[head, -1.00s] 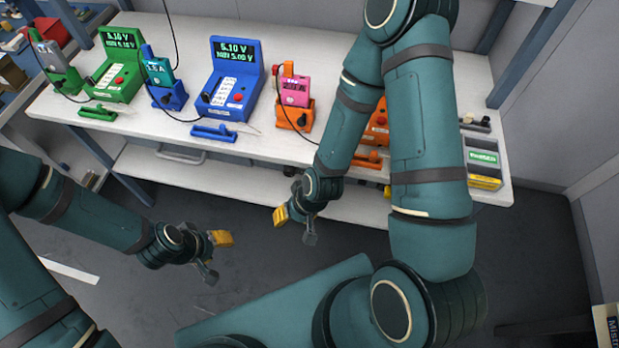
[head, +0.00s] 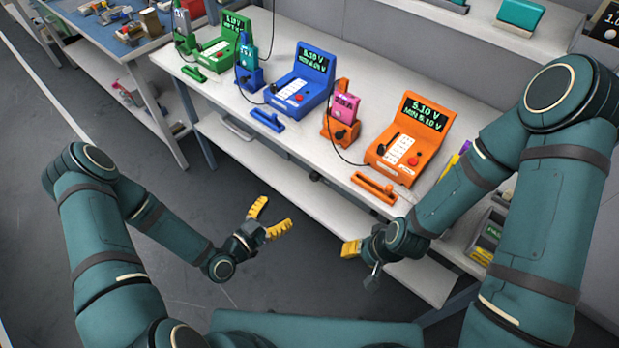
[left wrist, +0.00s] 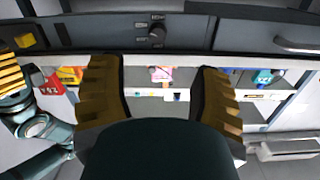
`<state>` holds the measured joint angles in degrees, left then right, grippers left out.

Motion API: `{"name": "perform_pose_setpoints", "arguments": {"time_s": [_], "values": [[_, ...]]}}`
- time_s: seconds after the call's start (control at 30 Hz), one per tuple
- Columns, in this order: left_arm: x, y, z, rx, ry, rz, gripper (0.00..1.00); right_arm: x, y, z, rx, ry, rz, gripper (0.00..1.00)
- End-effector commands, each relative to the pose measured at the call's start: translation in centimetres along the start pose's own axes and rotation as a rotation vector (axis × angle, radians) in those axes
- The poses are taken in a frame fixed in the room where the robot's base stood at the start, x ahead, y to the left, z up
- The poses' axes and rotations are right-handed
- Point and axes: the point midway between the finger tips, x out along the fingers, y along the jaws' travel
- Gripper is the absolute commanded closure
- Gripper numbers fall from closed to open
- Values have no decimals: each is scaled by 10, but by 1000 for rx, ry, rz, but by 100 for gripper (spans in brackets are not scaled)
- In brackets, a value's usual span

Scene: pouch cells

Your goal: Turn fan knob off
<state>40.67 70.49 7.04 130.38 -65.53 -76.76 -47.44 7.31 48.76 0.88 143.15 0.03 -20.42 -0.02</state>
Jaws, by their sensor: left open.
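A dark round knob (left wrist: 156,33) sits on a dark panel (left wrist: 90,35) with small pale labels around it in the left wrist view. Its exact pointer setting is too small to read. In the head view a small dark knob shape (head: 316,177) shows below the bench's front edge. My left gripper (head: 272,216) is open and empty, its yellow fingers spread toward the bench front, apart from the knob. In the left wrist view the knob lies beyond the fingertips, between them sideways. My right gripper (head: 358,262) hangs before the bench; its opening is unclear.
The white bench (head: 310,135) carries green (head: 222,45), blue (head: 300,80) and orange (head: 410,140) testers, with pouch-cell holders beside them. A drawer handle (head: 237,125) is left of the knob under the bench. The floor before the bench is clear.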

Motion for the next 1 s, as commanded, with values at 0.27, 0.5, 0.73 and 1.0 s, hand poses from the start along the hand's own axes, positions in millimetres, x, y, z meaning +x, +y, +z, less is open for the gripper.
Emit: {"name": "perform_pose_setpoints", "arguments": {"time_s": [0.27, 0.5, 0.73, 1.0], "values": [[17, -2, -6, 34, 56, -16, 36, 2, 0, 0, -1, 1, 0, 53], [64, -2, -8, 32, 55, -15, 36, 7, 2, -1, -1, 3, 0, 53], [106, -3, -10, 31, 54, -16, 36, 12, 4, -1, -2, 6, 0, 53], [132, -4, -11, 29, 51, -16, 36, 15, 5, -2, -2, 8, 0, 53]]}}
